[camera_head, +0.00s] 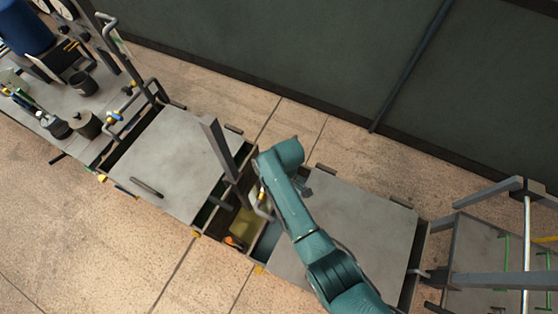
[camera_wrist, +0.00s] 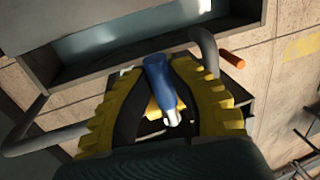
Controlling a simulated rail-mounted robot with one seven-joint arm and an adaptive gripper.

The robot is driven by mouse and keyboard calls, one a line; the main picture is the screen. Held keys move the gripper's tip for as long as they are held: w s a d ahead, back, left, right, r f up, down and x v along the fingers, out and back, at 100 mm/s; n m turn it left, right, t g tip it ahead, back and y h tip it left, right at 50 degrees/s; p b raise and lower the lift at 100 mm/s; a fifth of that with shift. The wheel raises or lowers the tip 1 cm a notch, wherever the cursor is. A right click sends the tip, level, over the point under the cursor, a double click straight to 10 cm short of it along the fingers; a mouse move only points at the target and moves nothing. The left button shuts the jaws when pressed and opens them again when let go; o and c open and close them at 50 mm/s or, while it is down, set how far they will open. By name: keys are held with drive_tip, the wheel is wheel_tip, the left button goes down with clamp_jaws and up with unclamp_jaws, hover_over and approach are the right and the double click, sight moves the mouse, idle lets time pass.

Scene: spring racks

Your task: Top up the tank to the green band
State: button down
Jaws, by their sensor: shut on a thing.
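In the wrist view my gripper (camera_wrist: 163,72) has two yellow ridged fingers closed around a blue handle (camera_wrist: 159,82) with a silvery end. In the head view my teal arm reaches over an open gap between two grey covers, and its fingers are mostly hidden there. A dark-framed open trough (camera_wrist: 62,76) with a pale blue-grey inside lies just beyond the fingers in the wrist view; I cannot tell whether it is the tank. A bluish surface (camera_head: 266,244) shows in the gap in the head view. I cannot make out a green band.
Grey covers lie left (camera_head: 175,165) and right (camera_head: 365,225) of the gap. A grey post (camera_head: 217,148) stands at its left. A bent grey pipe (camera_wrist: 208,50) and an orange cylinder (camera_wrist: 232,59) are close to the fingers. A cluttered bench (camera_head: 95,110) is at upper left.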

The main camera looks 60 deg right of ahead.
drive_tip(key=shift+f, duration=0.15)
drive_tip(key=c, duration=0.9)
unclamp_jaws()
drive_tip(key=shift+r, duration=0.2)
drive_tip(key=r, duration=0.4)
drive_tip(key=d+r, duration=0.1)
drive_tip(key=r, duration=0.2)
drive_tip(key=d+r, duration=0.1)
drive_tip(key=r, duration=0.3)
drive_tip(key=shift+d+r, duration=0.15)
drive_tip(key=shift+r, duration=0.15)
